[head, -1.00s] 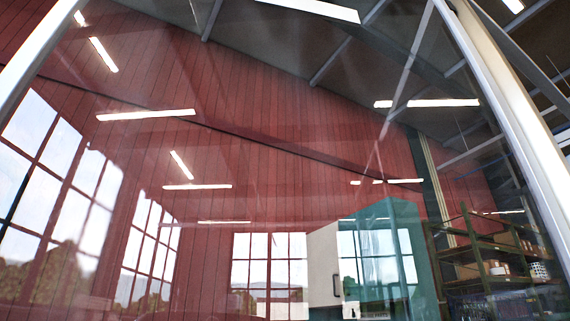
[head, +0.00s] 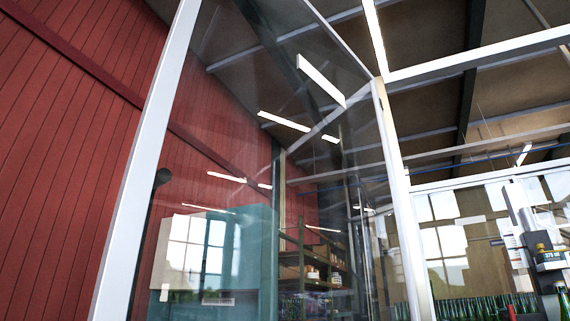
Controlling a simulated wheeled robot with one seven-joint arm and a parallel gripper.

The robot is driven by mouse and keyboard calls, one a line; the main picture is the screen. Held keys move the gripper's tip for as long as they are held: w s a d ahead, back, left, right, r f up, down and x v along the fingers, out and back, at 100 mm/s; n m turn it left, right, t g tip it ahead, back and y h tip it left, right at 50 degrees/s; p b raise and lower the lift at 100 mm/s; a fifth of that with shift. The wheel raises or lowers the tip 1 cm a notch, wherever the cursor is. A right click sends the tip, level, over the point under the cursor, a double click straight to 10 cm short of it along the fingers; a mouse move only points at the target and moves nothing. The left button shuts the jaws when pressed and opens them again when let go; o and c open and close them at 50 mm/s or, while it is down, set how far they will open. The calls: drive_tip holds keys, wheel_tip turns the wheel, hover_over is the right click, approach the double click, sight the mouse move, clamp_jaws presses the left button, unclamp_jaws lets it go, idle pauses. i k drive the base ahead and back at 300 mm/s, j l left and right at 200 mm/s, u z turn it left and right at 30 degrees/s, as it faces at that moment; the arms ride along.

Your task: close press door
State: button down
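A clear glass panel (head: 235,130) in a pale metal frame fills the left and middle of the head view. Its left post (head: 148,160) leans, and its right post (head: 402,200) stands near the middle. It may be the press door, but I cannot tell for sure, nor whether it stands open or shut. No handle or latch can be made out on it. Its lower part is below the picture. My gripper is not in view.
Through the glass show a teal box-like body (head: 255,245) and a shelf with boxes (head: 312,268). At the right stand green bottles (head: 475,308) and a grey-white machine part (head: 548,255). A red plank wall (head: 60,150) is at the left.

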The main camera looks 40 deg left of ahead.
sight(115, 290)
drive_tip(key=k+j, duration=0.15)
drive_tip(key=j, duration=0.15)
drive_tip(key=k+j, duration=0.15)
drive_tip(key=j, duration=0.2)
drive_tip(key=k+j, duration=0.15)
drive_tip(key=j, duration=0.15)
drive_tip(key=k+j, duration=0.1)
drive_tip(key=j, duration=1.35)
drive_tip(key=k+j, duration=0.2)
drive_tip(key=j, duration=0.15)
drive_tip(key=k+j, duration=0.2)
drive_tip(key=j, duration=0.2)
drive_tip(key=k+j+z, duration=0.1)
drive_tip(key=j, duration=0.25)
drive_tip(key=k, duration=0.1)
